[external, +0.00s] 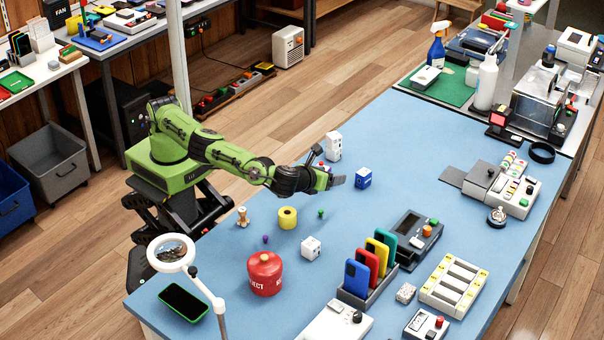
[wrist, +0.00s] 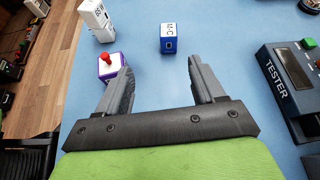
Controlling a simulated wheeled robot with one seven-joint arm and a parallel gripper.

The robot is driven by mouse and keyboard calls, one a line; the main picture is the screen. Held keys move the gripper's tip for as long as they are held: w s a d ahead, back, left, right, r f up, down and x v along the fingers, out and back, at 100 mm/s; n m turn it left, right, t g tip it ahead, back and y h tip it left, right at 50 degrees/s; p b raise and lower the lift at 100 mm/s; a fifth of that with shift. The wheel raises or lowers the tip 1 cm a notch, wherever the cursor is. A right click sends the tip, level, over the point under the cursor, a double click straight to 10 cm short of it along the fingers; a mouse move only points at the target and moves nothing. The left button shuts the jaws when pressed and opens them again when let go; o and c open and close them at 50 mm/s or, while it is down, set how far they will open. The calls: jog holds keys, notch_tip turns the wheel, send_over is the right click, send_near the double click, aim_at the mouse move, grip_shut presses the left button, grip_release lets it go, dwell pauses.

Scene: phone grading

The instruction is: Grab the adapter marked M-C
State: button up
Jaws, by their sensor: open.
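A blue block-shaped adapter (external: 363,181) with a white top stands upright on the blue table. A tall white adapter (wrist: 96,20) stands farther left, also in the external view (external: 333,146). A purple and white block with a red knob (wrist: 109,66) is by my left fingertip. My gripper (external: 337,180) is open and empty above the table, also in the wrist view (wrist: 160,66), apart from the blue adapter.
A tester (wrist: 290,85) lies to the right in the wrist view. A white cube (external: 311,247), a yellow roll (external: 288,218) and a red reject canister (external: 265,275) stand nearer the front. Bare table lies between the blue adapter and the tester.

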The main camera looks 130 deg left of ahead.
jog(key=d+f+m, duration=0.1)
jog(key=d+f, duration=0.1)
jog(key=b, duration=0.3)
send_near(359, 178)
jog(key=shift+m+t+y, duration=0.3)
jog(key=shift+y, duration=0.1)
jog(key=x, duration=0.4)
jog(key=shift+s+f, duration=0.15)
jog(key=shift+f, duration=0.2)
jog(key=b+x, duration=0.1)
jog(key=x, duration=0.4)
jog(key=shift+f, duration=0.15)
jog(key=c, duration=1.1)
